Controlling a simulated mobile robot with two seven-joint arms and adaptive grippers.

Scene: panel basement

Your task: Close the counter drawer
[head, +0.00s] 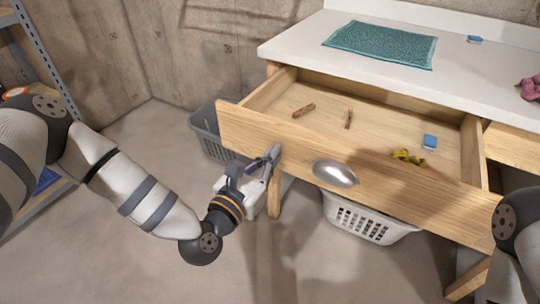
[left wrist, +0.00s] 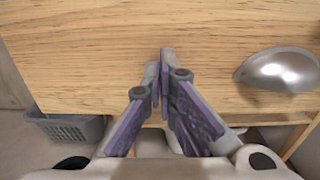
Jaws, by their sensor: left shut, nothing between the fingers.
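The wooden counter drawer (head: 245,129) is pulled well out from under the white counter top (head: 300,47). Its front carries a silver cup handle (head: 335,173). Inside lie two brown pegs (head: 303,110), a blue block (head: 430,142) and a yellow item (head: 408,157). My left gripper (head: 273,152) is shut and empty at the drawer front, left of the handle. In the left wrist view its fingertips (left wrist: 164,55) point at the wood of the drawer front (left wrist: 100,50), with the handle (left wrist: 280,69) to the right. I cannot tell whether they touch. My right gripper is not in view.
A grey basket (head: 207,138) stands on the floor behind the drawer's left end. A white laundry basket (head: 365,220) sits beneath the drawer. A teal mat (head: 380,44) lies on the counter. A shelf rack (head: 48,60) stands at left. The floor in front is open.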

